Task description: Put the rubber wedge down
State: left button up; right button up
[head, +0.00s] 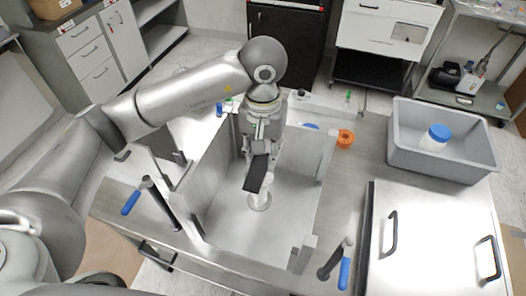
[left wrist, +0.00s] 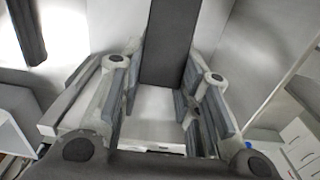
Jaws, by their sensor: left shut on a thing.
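The rubber wedge (head: 256,175) is a dark, flat, elongated block. My left gripper (head: 260,151) is shut on it and holds it, pointing down, inside the open grey metal chamber (head: 215,215) at the middle of the bench. In the head view the wedge's lower end is in front of a pale round fitting (head: 260,202) on the chamber floor. I cannot tell how far above the floor the wedge is. In the left wrist view the wedge (left wrist: 168,40) sticks out between the two finger pads (left wrist: 163,88). My right gripper is not in view.
A metal lid with two handles (head: 430,245) lies right of the chamber. Blue-handled clamps (head: 131,203) (head: 344,273) flank the chamber. A grey bin (head: 442,160) at the right holds a white jar with a blue cap (head: 437,136).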

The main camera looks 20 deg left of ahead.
pick_arm(q)
jog(key=o, duration=1.1)
